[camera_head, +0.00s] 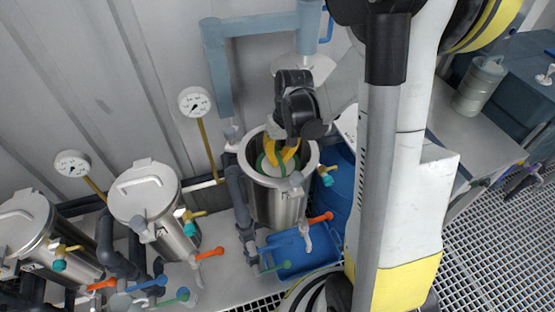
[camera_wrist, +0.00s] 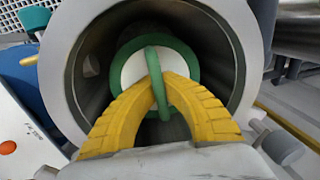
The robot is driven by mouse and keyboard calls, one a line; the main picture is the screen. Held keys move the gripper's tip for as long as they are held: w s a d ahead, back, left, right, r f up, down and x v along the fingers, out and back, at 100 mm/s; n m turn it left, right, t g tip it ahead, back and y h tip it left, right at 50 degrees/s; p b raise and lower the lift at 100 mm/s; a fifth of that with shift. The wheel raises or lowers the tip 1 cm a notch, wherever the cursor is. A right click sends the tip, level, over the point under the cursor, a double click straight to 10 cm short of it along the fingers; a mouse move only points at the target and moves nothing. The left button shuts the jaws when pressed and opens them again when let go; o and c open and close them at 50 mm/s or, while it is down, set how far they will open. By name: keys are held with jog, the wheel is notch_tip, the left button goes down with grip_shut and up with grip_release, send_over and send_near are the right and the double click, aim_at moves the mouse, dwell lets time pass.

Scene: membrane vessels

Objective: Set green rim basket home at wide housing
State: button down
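The green rim basket (camera_wrist: 192,57) has a green rim, a white inside and a green loop handle. It sits within the mouth of the open, thick-walled metal housing (camera_wrist: 248,62); how deep it rests is unclear. In the head view, the open steel housing (camera_head: 255,205) stands upright, with part of the green basket rim (camera_head: 262,168) showing inside its mouth. My gripper (camera_wrist: 159,82) has yellow ribbed fingers, closed from both sides on the loop handle. In the head view, my gripper (camera_head: 282,158) reaches down into the mouth; my wrist hides part of the basket.
Two lidded steel vessels (camera_head: 148,200) (camera_head: 30,240) stand to the left, with gauges (camera_head: 194,102) and coloured valve handles around them. A blue tray (camera_head: 288,250) lies in front of the housing. A blue drum (camera_head: 338,185) stands close on its right. Pipework (camera_head: 240,205) runs along its left.

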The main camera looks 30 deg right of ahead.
jog(key=c, duration=1.5)
grip_release()
jog(key=shift+c, duration=0.2)
notch_tip(320, 180, up, 12)
jog(key=d, duration=0.1)
jog(key=shift+s+d, duration=0.25)
jog(key=shift+d, duration=0.1)
